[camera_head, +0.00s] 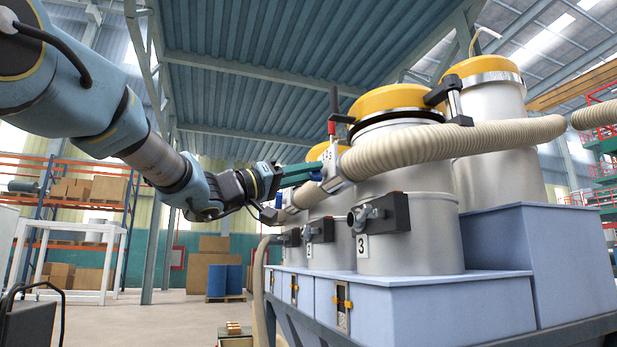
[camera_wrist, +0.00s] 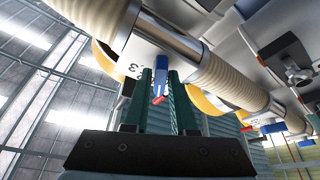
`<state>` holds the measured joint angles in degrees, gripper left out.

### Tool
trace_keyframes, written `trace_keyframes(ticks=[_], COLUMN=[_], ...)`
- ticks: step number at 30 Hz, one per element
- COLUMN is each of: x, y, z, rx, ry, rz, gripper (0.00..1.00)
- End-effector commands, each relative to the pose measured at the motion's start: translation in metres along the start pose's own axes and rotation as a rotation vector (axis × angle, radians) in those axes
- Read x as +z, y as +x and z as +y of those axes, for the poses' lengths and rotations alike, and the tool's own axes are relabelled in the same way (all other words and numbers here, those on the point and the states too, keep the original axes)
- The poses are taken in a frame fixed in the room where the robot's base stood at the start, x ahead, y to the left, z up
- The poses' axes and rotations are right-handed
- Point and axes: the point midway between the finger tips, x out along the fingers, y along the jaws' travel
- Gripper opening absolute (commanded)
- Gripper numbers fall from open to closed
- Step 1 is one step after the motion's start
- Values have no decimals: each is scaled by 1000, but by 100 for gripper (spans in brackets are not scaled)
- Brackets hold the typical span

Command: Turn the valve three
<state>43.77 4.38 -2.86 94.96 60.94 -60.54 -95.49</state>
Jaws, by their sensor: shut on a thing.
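Valve three is on the pipe fitting (camera_head: 333,168) at the end of the thick beige hose. The label on the pipe also shows, partly readable with a 3, in the wrist view (camera_wrist: 134,67). The valve's small blue handle (camera_wrist: 161,68) with a red tip lies between the green fingers. My gripper (camera_head: 316,172) reaches in from the left, and its fingers also show in the wrist view (camera_wrist: 162,80). The gripper is shut on the valve handle. The exact contact is partly hidden by the fingers.
More blue-handled valves (camera_wrist: 273,128) line the pipes. The blue base (camera_head: 440,300) stands below. Open floor lies to the left, with shelving (camera_head: 85,188) behind.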

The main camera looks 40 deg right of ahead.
Motion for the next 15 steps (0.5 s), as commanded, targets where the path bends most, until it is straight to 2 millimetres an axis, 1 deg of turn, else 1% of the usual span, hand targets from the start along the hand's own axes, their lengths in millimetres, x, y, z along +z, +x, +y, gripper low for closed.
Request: trace_keyframes(ticks=[7, 15], x=[1, 0], y=[-1, 0], z=[-2, -2], rx=[52, 79], ry=[127, 194], rz=[0, -1], gripper=[0, 0])
